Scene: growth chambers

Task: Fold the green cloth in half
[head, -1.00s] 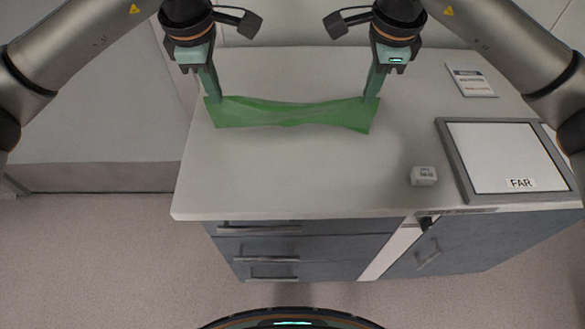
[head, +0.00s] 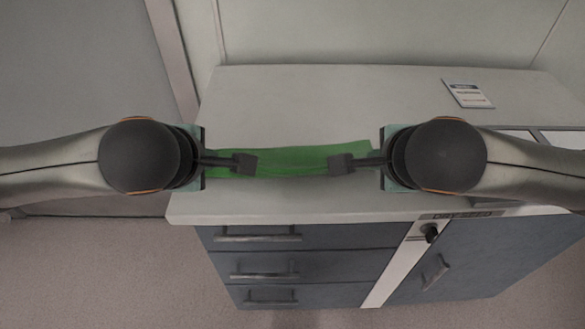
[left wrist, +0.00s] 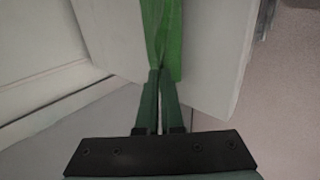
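The green cloth (head: 292,161) spans the gap between my two wrists over the pale counter (head: 290,204), as a narrow strip in the head view. My left gripper (head: 196,160) is at its left end. In the left wrist view the left fingertips (left wrist: 159,72) are together on the green cloth (left wrist: 172,40). My right gripper (head: 391,160) is at its right end. I cannot tell how the layers of the cloth lie.
A small printed card (head: 468,93) lies at the back right of the counter. Part of a framed panel (head: 518,135) shows behind my right arm, which hides the rest. Drawers (head: 262,265) and a cabinet door (head: 480,255) are below the counter's front edge.

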